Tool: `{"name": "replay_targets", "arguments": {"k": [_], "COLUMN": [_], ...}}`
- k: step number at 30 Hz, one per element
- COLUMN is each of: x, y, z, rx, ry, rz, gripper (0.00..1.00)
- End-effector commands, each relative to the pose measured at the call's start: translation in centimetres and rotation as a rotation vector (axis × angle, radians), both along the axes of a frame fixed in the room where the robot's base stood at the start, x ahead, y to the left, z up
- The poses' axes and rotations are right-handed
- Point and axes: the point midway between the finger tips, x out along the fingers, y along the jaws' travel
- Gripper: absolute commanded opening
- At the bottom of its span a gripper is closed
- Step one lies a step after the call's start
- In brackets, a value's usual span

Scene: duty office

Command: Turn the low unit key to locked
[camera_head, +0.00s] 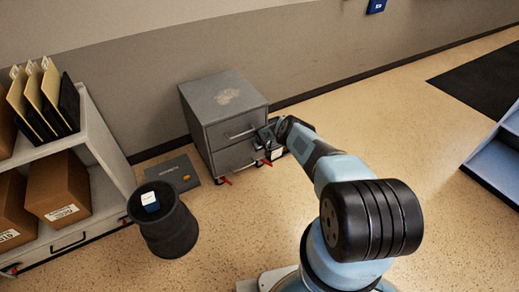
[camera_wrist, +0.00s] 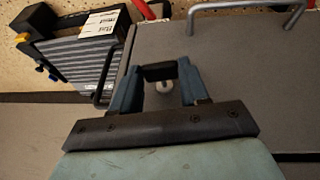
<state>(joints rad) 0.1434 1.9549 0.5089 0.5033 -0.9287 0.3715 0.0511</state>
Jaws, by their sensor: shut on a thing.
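The low unit (camera_head: 222,100) is a grey two-drawer cabinet against the wall in the head view. Its grey front fills the right of the wrist view (camera_wrist: 235,65), with the red feet at the top of that picture. My gripper (camera_wrist: 158,78) is at the right side of this front and also shows in the head view (camera_head: 268,136). Its fingers are closed on the black head of the key (camera_wrist: 160,72).
A dark ribbed device (camera_wrist: 75,60) with a white label stands close beside the unit. A dark flat case (camera_head: 173,173) lies on the floor left of it. A black bin (camera_head: 163,225) and a shelf (camera_head: 100,150) with boxes stand further left.

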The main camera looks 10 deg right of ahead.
Motion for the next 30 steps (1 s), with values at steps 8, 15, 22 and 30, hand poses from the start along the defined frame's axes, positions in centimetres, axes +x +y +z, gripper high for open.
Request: {"name": "replay_targets", "arguments": {"k": [8,15,22,30], "x": [0.06,0.1,0.09,0.1], "y": [-0.11,-0.15,-0.13,-0.18], "z": [-0.04,-0.01,0.01,0.02], "rx": [0.093,0.14,0.144,0.143], "ry": [0.031,0.043,0.045,0.046], "rz": [-0.005,-0.001,0.001,0.0], "gripper": [0.14,0.14,0.14,0.59]}}
